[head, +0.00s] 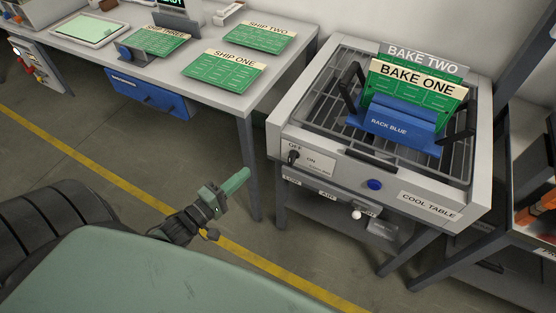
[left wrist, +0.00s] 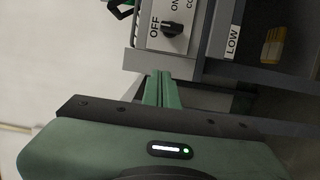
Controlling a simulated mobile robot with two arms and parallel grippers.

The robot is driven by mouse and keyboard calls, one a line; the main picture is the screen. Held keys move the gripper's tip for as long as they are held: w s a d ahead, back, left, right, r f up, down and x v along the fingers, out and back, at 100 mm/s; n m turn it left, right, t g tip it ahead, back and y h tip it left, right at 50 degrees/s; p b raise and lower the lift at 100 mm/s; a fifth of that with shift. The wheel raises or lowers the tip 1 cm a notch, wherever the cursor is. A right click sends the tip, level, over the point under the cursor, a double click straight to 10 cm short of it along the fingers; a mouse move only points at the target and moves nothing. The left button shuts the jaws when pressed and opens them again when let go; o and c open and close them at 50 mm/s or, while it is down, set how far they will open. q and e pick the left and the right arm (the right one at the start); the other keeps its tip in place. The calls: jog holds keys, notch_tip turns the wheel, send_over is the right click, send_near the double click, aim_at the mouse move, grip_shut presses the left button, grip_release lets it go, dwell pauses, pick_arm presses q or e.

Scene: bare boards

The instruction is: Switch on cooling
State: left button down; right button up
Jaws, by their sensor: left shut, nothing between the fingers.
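The cool table (head: 430,207) stands at the right with a black rotary knob (head: 292,157) at the left of its front panel, marked OFF and ON. The knob also shows in the left wrist view (left wrist: 172,29), and appears to stand nearest OFF. A blue button (head: 374,184) sits further right on the panel. Below it is a lever with a white ball (head: 356,214). My left gripper (head: 244,173) is shut and empty, its green fingers left of and apart from the knob. In the left wrist view the fingertips (left wrist: 159,75) point towards the panel. My right gripper is out of view.
A blue rack (head: 390,125) holding the BAKE ONE (head: 415,85) and BAKE TWO (head: 424,55) boards stands on the cool table's grille. At left, a desk (head: 225,98) bears green boards labelled SHIP. Floor between is clear, with a yellow line (head: 100,167).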

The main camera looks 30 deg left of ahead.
aim_at(292, 158)
pick_arm(q)
jog(key=w+d, duration=0.1)
jog(key=w, duration=0.2)
jog(key=w+d, duration=0.2)
jog(key=w, duration=0.1)
jog(key=w+d+p, duration=0.1)
jog(key=w+d, duration=0.1)
jog(key=w, duration=0.2)
jog(key=shift+d, duration=0.5)
jog(key=shift+r+m+p, duration=0.1)
jog(key=shift+m+p, duration=0.2)
jog(key=shift+p, duration=0.15)
jog(key=shift+d+r+m+p, duration=0.1)
jog(key=shift+r+m+p, duration=0.05)
jog(key=shift+m+p, duration=0.5)
